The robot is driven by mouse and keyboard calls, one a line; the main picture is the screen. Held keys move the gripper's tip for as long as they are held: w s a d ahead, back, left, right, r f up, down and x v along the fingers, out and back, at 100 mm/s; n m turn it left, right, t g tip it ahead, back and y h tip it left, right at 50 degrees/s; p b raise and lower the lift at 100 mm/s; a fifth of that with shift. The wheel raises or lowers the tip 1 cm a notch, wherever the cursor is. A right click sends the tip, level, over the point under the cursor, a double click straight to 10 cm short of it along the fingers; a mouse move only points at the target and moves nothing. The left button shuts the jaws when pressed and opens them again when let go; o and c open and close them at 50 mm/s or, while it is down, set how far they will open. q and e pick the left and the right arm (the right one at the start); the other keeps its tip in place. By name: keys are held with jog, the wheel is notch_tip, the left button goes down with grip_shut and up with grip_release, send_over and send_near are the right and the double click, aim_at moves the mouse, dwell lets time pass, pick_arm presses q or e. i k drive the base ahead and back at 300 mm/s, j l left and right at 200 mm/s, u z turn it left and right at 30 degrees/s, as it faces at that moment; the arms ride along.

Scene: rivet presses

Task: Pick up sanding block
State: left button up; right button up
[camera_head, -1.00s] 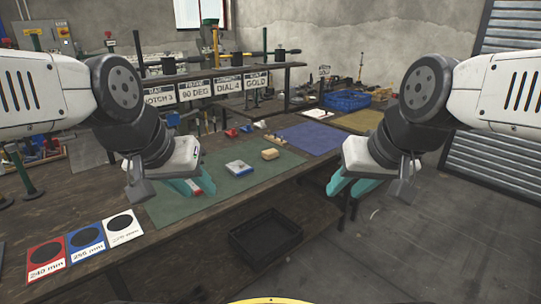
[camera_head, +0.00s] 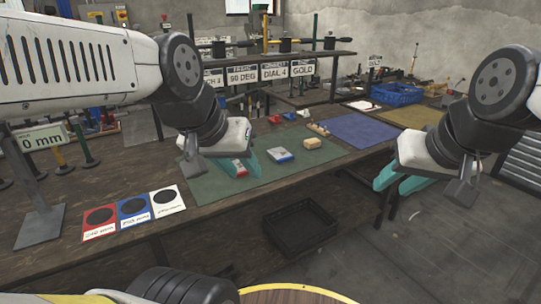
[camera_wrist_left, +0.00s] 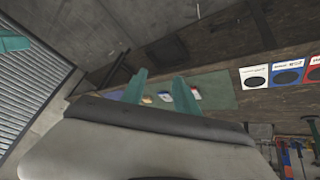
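A tan block (camera_head: 312,142) lies on the green mat (camera_head: 215,195) on the workbench; I take it to be the sanding block, though its surface is too small to be sure. A blue-and-white piece (camera_head: 280,155) lies left of it, and a red-and-white piece (camera_head: 238,168) is partly behind my left gripper (camera_head: 243,173). My left gripper is open and empty, above the mat's left part. The left wrist view shows its fingers apart (camera_wrist_left: 161,80), with the tan block (camera_wrist_left: 147,100) beyond them. My right gripper (camera_head: 400,188) is open and empty beyond the bench's front edge.
Three size cards, red (camera_head: 99,217), blue (camera_head: 133,208) and white (camera_head: 167,198), lie at the left. A purple mat (camera_head: 360,130) and a blue crate (camera_head: 398,94) are farther right. A labelled shelf (camera_head: 275,55) stands behind. A black bin (camera_head: 300,228) sits below the bench front.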

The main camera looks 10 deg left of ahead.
aim_at(312, 144)
jog(key=i+l, duration=0.1)
jog(key=i, duration=0.85)
jog(key=i+l+z, duration=0.15)
jog(key=i, duration=0.75)
